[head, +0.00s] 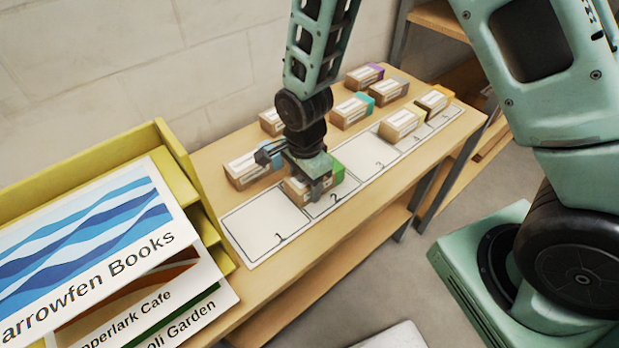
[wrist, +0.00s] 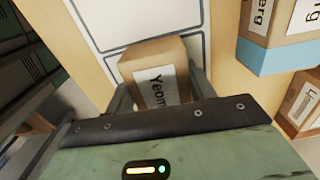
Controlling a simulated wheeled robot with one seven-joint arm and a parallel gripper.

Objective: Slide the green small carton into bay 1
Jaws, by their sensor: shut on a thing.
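The green small carton (head: 338,172) is a brown box with a green end and a white label. It sits over bay 2 (head: 338,199), partly hidden in the head view by my gripper (head: 314,186). My gripper is shut on the carton, with a finger on each side. In the wrist view the carton (wrist: 160,82) shows between the fingers, with part of its label readable. Bay 1 (head: 262,226) is an empty white outlined cell just to the left of bay 2 in the head view.
A blue-ended carton (head: 250,172) stands close behind my gripper. Several other cartons, including a teal-ended one (head: 350,111), stand along the back. A small carton (head: 401,123) is farther right on the bay strip. A yellow rack (head: 178,160) with printed sheets stands left of bay 1.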

